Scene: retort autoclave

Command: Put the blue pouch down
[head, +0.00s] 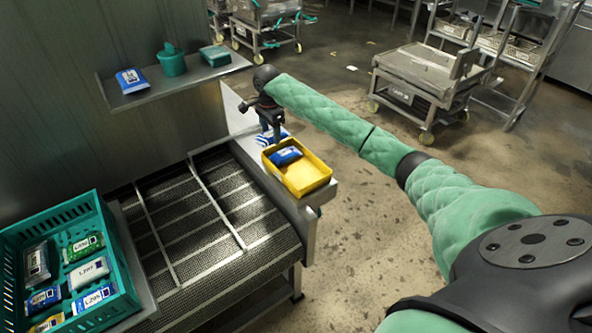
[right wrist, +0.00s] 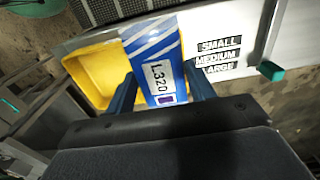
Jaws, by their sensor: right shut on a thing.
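My right gripper (head: 268,128) points down at the steel ledge, just behind the yellow tray (head: 317,180). It is shut on a blue-and-white striped pouch (head: 264,140). In the right wrist view the pouch (right wrist: 155,58) sits between the two fingers (right wrist: 160,92), with a white L320 label facing the camera. The pouch is at or just above the ledge; I cannot tell if it touches. Another blue pouch (head: 285,156) lies in the yellow tray. My left gripper is out of view.
A teal crate (head: 124,263) with several pouches stands at the lower left, beside a mesh conveyor (head: 205,222). A wall shelf (head: 148,94) holds a blue pack, a teal cup and a teal box. The ledge (right wrist: 262,22) bears SMALL, MEDIUM, LARGE labels. Wheeled carts stand behind.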

